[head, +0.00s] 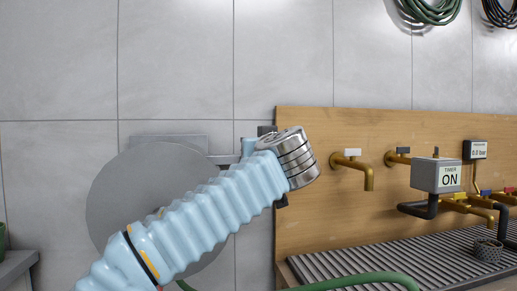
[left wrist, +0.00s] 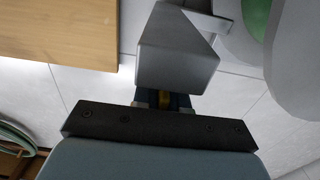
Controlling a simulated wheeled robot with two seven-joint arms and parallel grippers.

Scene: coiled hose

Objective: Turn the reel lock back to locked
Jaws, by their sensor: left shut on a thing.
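The hose reel shows as a large grey disc (head: 125,195) on the tiled wall at the left, partly covered by my left arm. In the left wrist view its grey discs (left wrist: 300,65) are at the right, with green hose (left wrist: 256,14) between them. A grey block (left wrist: 176,55) stands just beyond the fingertips. In the head view my wrist hides the lock and the fingers, so the lock's angle cannot be told. My right gripper is in neither view.
A wooden panel (head: 375,220) right of my wrist carries brass taps (head: 367,174) and a grey timer box (head: 436,174) reading ON. A gauge (head: 475,149) reads 0.0 bar. A ribbed grate (head: 375,268) lies below, with green hose (head: 365,279) in front. Coiled hoses (head: 432,12) hang upper right.

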